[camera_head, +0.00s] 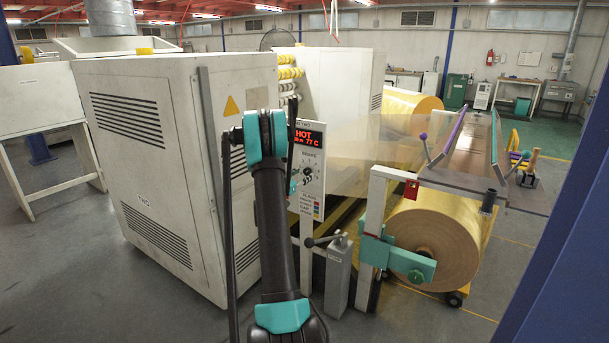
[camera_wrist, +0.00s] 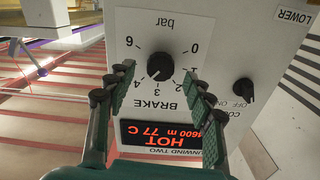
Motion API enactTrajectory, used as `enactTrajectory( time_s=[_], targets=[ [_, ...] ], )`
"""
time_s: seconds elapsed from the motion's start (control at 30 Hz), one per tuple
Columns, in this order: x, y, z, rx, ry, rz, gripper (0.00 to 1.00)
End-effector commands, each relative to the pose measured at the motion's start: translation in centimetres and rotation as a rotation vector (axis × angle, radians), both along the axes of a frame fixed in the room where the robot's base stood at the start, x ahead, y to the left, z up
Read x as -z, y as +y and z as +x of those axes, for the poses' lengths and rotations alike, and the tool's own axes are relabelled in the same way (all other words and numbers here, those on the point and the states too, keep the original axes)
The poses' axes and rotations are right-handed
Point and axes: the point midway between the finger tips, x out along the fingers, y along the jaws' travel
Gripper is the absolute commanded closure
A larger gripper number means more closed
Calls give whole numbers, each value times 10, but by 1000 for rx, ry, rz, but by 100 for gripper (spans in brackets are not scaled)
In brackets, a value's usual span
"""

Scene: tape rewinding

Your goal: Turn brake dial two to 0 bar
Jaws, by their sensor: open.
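The brake dial (camera_wrist: 160,66) is a round black knob on a white panel, seen upside down in the wrist view. It has a printed scale from 0 to 6 under "bar" and the words "BRAKE" and "UNWIND TWO". Its pale pointer mark faces down-left in the picture, roughly toward the 3; the 0 is at upper right. My gripper (camera_wrist: 158,72) is open, with one finger on each side of the knob in the picture and gaps between. In the head view, the dial (camera_head: 307,171) shows on the panel; my arm hides most of my gripper.
A red display (camera_wrist: 162,139) reads "HOT", "77 C". A smaller black switch (camera_wrist: 243,91) marked ON and OFF sits beside the dial. In the head view, a white cabinet (camera_head: 150,150) stands left of the panel, and a large yellow roll (camera_head: 440,235) is at its right.

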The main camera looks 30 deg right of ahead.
Motion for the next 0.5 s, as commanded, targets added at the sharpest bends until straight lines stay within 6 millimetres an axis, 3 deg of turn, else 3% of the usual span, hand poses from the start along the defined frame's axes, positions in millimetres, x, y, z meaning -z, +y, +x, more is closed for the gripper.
enactTrajectory(
  time_s=[0.2,0.5],
  targets=[
    [0,-18,8,0,0,0,47],
    [0,-20,9,-1,0,0,47]
  ],
)
